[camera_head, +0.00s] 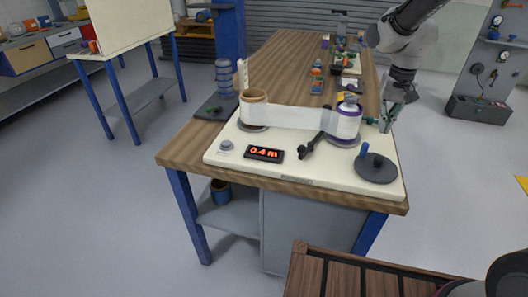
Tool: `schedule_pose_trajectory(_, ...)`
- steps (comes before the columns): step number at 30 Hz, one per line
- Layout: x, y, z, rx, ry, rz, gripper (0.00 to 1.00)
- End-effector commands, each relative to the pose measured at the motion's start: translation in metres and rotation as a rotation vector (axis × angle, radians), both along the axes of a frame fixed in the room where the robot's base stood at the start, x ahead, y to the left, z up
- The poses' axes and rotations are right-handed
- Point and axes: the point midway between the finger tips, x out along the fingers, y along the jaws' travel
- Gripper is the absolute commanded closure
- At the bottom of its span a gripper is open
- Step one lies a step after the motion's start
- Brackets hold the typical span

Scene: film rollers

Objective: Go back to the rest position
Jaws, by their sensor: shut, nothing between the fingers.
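My gripper (387,117) is at the end of my arm, at the right edge of the workbench, beside the right-hand roll (348,118). It is small in view and looks shut and empty; I cannot tell whether its fingers touch anything. A white film band (297,117) runs from the left roll (254,108) to the right-hand roll on a cream winding board (228,155). The board carries a red display (263,154) reading about 0.4 m, a grey knob (226,146), a black lever (314,143) and a dark crank disc with a blue handle (375,166).
The wooden workbench (285,60) holds several small items farther back. A brown slatted surface (340,275) is at the bottom right. A tool panel (490,65) stands at the right. The floor at left is clear.

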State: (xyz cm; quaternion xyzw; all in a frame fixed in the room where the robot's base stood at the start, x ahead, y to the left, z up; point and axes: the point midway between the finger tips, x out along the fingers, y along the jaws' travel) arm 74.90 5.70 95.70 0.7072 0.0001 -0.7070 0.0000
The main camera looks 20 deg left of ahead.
Motion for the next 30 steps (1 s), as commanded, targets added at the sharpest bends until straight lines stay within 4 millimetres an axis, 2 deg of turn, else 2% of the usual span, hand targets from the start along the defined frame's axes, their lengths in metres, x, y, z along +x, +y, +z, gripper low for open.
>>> schedule_pose_trajectory(13,0.0,0.0,0.001,0.0,0.0,0.002,1.0)
schedule_pose_trajectory(17,-0.007,-0.003,-0.001,-0.009,0.022,0.068,1.0)
schedule_pose_trajectory(20,-0.037,-0.016,-0.011,-0.031,0.09,0.14,1.0)
schedule_pose_trajectory(21,-0.052,-0.024,-0.004,-0.034,0.103,0.17,1.0)
schedule_pose_trajectory(30,-0.143,-0.1,0.071,-0.009,0.052,0.227,1.0)
